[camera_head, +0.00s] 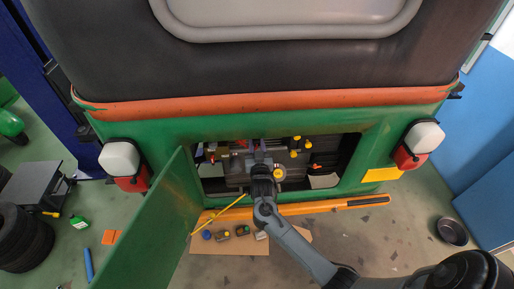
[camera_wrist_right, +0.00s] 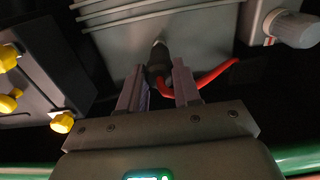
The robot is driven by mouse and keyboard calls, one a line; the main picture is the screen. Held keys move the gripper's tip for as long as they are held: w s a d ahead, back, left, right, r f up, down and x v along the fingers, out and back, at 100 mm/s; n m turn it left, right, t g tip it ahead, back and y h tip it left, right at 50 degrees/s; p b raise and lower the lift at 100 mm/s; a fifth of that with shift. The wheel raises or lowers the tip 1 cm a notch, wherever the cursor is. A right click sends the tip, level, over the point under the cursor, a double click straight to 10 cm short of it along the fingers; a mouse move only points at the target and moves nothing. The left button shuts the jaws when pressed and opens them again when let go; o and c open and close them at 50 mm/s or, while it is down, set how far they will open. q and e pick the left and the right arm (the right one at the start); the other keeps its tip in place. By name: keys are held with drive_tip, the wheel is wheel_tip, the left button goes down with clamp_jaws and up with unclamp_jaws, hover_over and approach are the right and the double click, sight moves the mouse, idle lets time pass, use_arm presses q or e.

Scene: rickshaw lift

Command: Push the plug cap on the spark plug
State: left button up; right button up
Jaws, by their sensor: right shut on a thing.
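My right gripper (camera_head: 262,148) reaches into the open rear compartment in the head view. In the right wrist view, my right gripper (camera_wrist_right: 159,82) is shut on the dark plug cap (camera_wrist_right: 157,64). A red cable (camera_wrist_right: 214,76) runs off the cap to the right. The cap points at a pale metal spark plug (camera_wrist_right: 158,43) on the grey engine block (camera_wrist_right: 190,30). The cap's far end is at or very near the plug; I cannot tell how far it is on. In the head view my gripper hides the cap and plug. My left gripper is not in view.
The green door (camera_head: 150,225) hangs open left of the compartment. An orange bar (camera_head: 330,205) lies below the opening. A cardboard sheet (camera_head: 250,242) with small parts lies on the floor. Yellow caps (camera_wrist_right: 62,122) sit left of my gripper, and a grey cylinder (camera_wrist_right: 290,27) at right.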

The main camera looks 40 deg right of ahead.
drive_tip(key=shift+w+d, duration=0.3)
drive_tip(key=shift+w, duration=0.05)
idle(0.7)
drive_tip(key=shift+w+d, duration=0.1)
idle(0.6)
drive_tip(key=shift+w+d, duration=0.1)
drive_tip(key=shift+w, duration=0.05)
idle(0.6)
drive_tip(key=shift+w+d+b, duration=0.2)
drive_tip(key=shift+b, duration=0.1)
idle(0.5)
drive_tip(key=o, duration=1)
drive_tip(key=shift+c, duration=0.4)
